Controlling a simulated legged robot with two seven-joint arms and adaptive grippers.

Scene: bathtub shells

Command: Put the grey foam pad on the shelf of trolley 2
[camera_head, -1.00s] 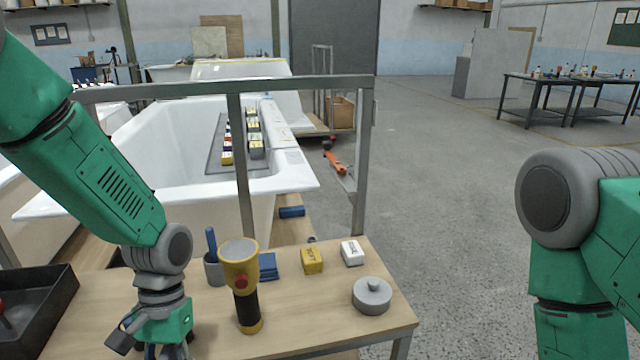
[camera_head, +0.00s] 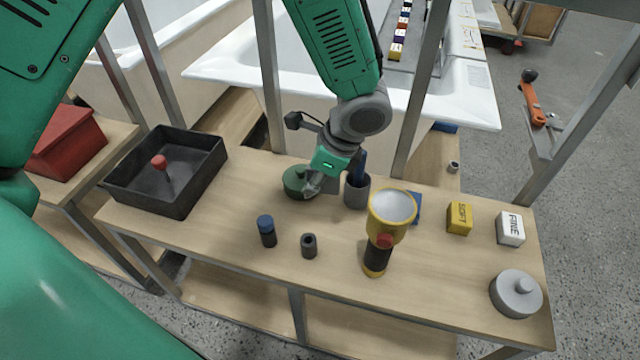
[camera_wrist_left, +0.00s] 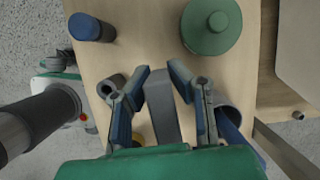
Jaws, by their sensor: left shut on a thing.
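My left gripper (camera_head: 312,190) is low over the wooden bench, beside the green knobbed disc (camera_head: 296,184). In the left wrist view, its fingers (camera_wrist_left: 160,85) are closed on a plain grey slab (camera_wrist_left: 162,112), seen nearly edge-on; it looks like the grey foam pad. The head view hardly shows the slab behind the gripper. A different grey round piece with a knob (camera_head: 516,293) lies at the bench's right end. No label shows which trolley is number 2. My right gripper is out of view.
The bench (camera_head: 215,215) carries a black tray (camera_head: 190,190), a blue-capped bottle (camera_head: 267,232), a dark grey cylinder (camera_head: 309,246), a cup (camera_head: 356,192), a yellow-black torch (camera_head: 376,258), and yellow (camera_head: 460,218) and white (camera_head: 510,229) blocks. Metal posts rise behind. A lower shelf (camera_head: 370,330) shows underneath.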

